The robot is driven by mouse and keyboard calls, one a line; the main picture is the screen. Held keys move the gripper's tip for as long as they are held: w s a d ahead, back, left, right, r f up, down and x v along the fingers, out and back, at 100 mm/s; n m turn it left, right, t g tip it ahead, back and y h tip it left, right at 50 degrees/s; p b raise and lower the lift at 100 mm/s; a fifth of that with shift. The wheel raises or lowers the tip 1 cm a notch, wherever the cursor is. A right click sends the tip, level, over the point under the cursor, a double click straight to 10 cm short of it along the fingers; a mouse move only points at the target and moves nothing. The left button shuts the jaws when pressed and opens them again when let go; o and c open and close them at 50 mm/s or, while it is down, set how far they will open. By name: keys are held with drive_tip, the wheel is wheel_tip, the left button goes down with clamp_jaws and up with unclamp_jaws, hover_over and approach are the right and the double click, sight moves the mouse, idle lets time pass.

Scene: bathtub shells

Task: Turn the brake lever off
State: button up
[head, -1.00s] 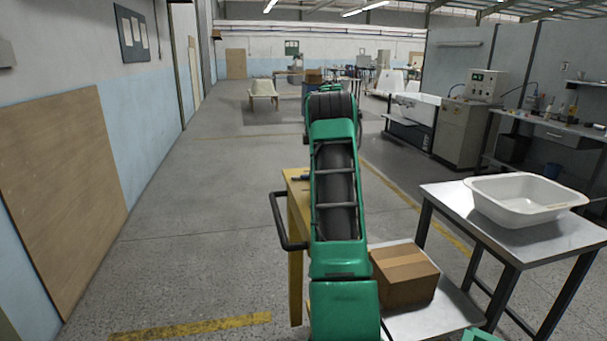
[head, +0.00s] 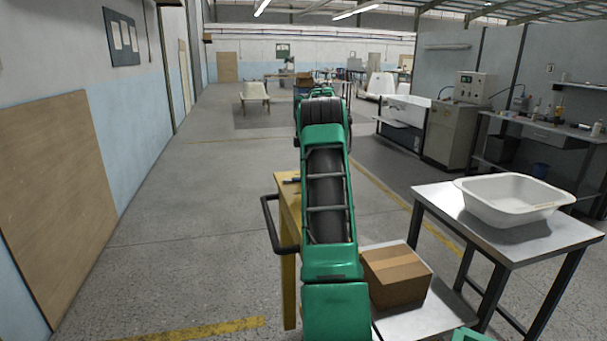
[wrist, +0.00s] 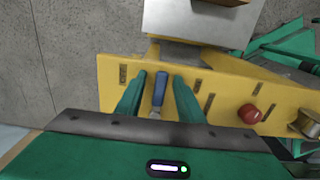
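The brake lever appears to be the blue handle (wrist: 161,88) with a pale metal shank in the wrist view. It stands in front of a yellow panel (wrist: 112,82) with dark slots. My gripper (wrist: 158,92) is open, with one green finger on each side of the blue handle. A narrow gap shows between the handle and each finger, so it does not look clamped. In the head view my green arm hides the fingers. The yellow frame (head: 288,262) shows to the left of the arm, with a small dark piece on its top that I cannot identify.
A red knob (wrist: 249,113) and a brass spool-like part (wrist: 309,122) sit right of the handle. A black bar handle (head: 268,226) juts left from the yellow frame. A cardboard box (head: 396,277) and a table with a white basin (head: 514,199) stand right. Floor at left is clear.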

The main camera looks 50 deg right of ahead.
wheel_tip(320, 180, up, 11)
idle(0.6)
drive_tip(key=shift+w, duration=0.15)
idle(0.3)
